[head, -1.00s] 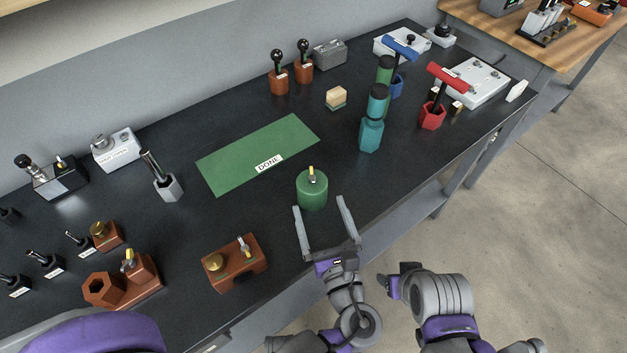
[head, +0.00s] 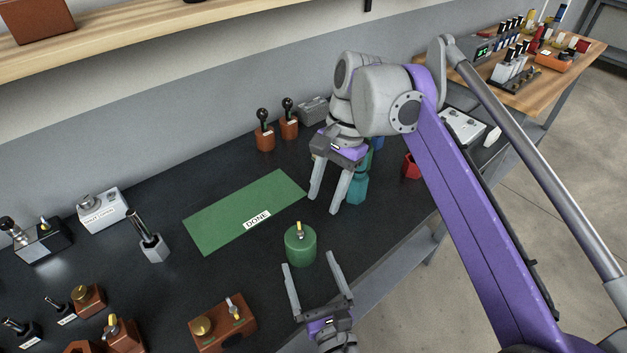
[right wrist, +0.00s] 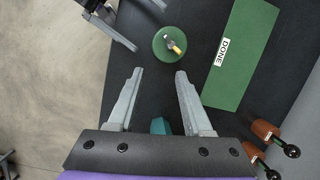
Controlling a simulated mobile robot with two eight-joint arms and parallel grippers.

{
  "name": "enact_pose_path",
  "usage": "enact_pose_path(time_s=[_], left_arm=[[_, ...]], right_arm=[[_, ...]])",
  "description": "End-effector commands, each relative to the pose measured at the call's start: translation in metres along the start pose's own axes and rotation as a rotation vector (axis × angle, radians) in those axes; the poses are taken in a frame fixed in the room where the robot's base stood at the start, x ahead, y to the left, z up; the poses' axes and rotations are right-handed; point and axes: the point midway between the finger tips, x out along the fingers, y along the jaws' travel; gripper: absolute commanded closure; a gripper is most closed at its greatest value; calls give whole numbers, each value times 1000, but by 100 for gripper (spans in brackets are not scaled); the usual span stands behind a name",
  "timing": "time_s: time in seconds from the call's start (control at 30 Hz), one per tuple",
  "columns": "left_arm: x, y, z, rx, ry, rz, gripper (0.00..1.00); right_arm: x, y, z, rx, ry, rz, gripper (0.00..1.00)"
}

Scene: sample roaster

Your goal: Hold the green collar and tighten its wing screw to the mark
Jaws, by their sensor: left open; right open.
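The green collar (head: 300,245) is a short round cylinder standing upright on the dark bench, with its wing screw (head: 299,230) on top, brass and pale yellow. In the right wrist view the collar (right wrist: 161,45) shows from above, with the screw (right wrist: 174,45) near its middle. My left gripper (head: 314,260) is open just in front of the collar; its fingertips reach the collar's near side, and I cannot tell if they touch. My right gripper (head: 322,205) is open and empty above the bench, behind and right of the collar, fingers pointing down; it also shows in the right wrist view (right wrist: 157,75).
A green mat labelled DONE (head: 225,222) lies behind the collar. A teal bottle-like tool (head: 356,189) stands partly hidden behind my right gripper. A brown block with a brass knob (head: 220,325) sits at front left. Two black-knobbed brown holders (head: 265,137) stand at the back.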

Motion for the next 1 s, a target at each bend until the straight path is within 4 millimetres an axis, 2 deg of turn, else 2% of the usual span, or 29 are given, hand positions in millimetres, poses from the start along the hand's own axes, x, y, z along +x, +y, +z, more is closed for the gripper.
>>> enact_pose_path(time_s=[0.03, 0.13, 0.37, 0.47, 0.8, 1.0], left_arm=[[0, 0, 0, 0, 0, 0, 0], [0, 0, 0, 0, 0, 0, 0], [6, 0, 0, 0, 0, 2, 0], [17, 1, 0, 0, -1, 4, 0], [78, 1, 0, 0, 0, 5, 0], [101, 0, 0, 1, 0, 3, 0]], right_arm=[[-4, -9, 2, 27, -22, 13, 50], [-10, -18, 6, 76, -56, 34, 50], [-15, -26, 11, 119, -84, 56, 50], [-15, -26, 11, 120, -84, 56, 50], [-15, -25, 11, 119, -83, 55, 50], [-15, -25, 11, 119, -83, 54, 50]])
